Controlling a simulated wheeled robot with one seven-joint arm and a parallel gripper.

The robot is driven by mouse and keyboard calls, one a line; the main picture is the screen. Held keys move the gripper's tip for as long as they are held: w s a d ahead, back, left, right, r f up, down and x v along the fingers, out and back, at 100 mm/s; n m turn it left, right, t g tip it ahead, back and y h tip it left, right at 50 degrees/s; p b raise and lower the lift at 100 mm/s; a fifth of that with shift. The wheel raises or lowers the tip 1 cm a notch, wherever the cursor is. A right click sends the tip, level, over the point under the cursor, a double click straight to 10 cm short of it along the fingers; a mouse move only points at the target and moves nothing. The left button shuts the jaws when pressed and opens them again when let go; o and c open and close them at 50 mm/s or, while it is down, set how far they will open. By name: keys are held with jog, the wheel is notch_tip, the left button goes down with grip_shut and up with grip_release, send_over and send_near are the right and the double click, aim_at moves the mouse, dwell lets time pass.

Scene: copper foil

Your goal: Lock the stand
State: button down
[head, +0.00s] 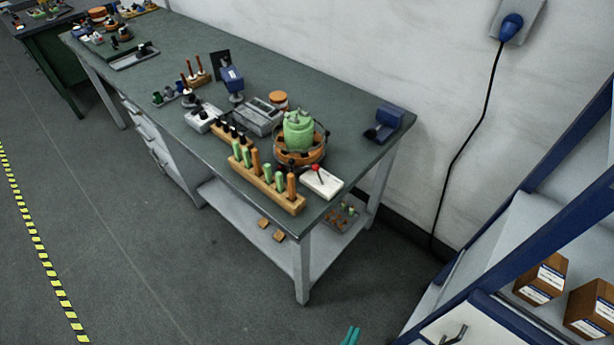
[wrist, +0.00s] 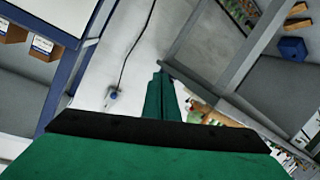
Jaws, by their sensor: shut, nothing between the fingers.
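A round stand (head: 301,155) with a dark ring frame and an orange-brown body sits near the right end of the workbench. A light green rounded part (head: 299,132) rests on top of it. A white block with a red-knobbed lever (head: 316,169) lies just in front of the stand; I cannot tell whether it belongs to the stand or how a lock is set. My gripper (head: 351,334) shows only as green fingertips at the bottom edge, low and in front of the bench, well apart from the stand. In the wrist view my gripper (wrist: 162,78) is shut and empty.
The workbench (head: 160,75) carries a wooden rack (head: 268,190) of green and orange handles, a grey box (head: 258,117) and a blue device (head: 389,122). Blue-framed shelving (head: 545,225) with cartons stands at right. The floor before the bench is clear.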

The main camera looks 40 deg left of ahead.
jog(key=w+a+n+y, duration=0.3)
jog(key=w+a+n, duration=0.4)
jog(key=w, duration=0.2)
jog(key=n+g+y, duration=0.2)
jog(key=n+y, duration=0.3)
jog(key=n, duration=0.8)
send_near(319, 175)
jog(key=s, duration=0.1)
jog(key=s+a+r, duration=0.1)
jog(key=s+r, duration=0.1)
jog(key=s, duration=0.1)
jog(key=shift+s+a, duration=0.1)
jog(key=shift+a, duration=0.2)
jog(key=shift+a, duration=0.1)
jog(key=x, duration=1)
